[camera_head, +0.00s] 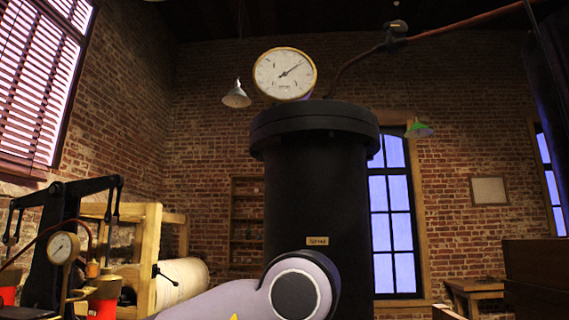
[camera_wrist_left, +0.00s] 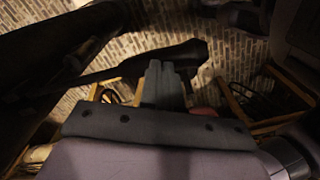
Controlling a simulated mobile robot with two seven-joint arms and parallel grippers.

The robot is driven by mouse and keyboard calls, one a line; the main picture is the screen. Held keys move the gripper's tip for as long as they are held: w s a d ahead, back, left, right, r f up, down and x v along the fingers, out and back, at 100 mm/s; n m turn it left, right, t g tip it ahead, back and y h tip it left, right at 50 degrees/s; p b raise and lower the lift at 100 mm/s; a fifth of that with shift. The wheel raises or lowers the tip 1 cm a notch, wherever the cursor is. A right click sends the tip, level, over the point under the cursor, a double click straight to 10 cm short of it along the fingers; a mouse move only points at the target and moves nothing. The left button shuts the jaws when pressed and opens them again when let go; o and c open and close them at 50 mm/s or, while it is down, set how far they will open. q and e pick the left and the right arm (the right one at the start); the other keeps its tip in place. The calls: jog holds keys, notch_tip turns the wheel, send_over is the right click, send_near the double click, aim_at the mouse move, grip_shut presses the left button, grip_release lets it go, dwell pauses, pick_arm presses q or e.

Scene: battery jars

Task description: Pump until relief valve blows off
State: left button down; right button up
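A tall black cylinder (camera_head: 318,190) with a flanged top and a small brass plate fills the middle of the head view. A round white gauge (camera_head: 285,74) stands above it, its needle pointing to the upper right. A reddish pipe (camera_head: 465,25) runs up and right from the cylinder top, with a small dark fitting (camera_head: 396,30) on it that may be the relief valve. A black pump frame (camera_head: 62,235) with lever arms stands at left. In the left wrist view my left gripper (camera_wrist_left: 168,72) has its fingers together; a dark bar (camera_wrist_left: 130,66) crosses at their tips, contact unclear. My right gripper is out of view.
A smaller gauge (camera_head: 63,248) and red containers (camera_head: 102,308) are by the pump frame. A wooden frame with a pale roll (camera_head: 182,283) stands beside it. A wooden table (camera_head: 475,288) is at the right by the brick wall. My own arm link covers the cylinder's lower front.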

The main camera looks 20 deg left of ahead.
pick_arm(q)
notch_tip(320, 180, down, 12)
jog(key=b, duration=0.9)
notch_tip(320, 180, up, 15)
jog(key=p, duration=1.2)
jog(key=shift+p, duration=0.4)
jog(key=shift+f, duration=0.1)
notch_tip(320, 180, down, 15)
jog(key=b, duration=1.2)
notch_tip(320, 180, up, 15)
jog(key=p, duration=1.2)
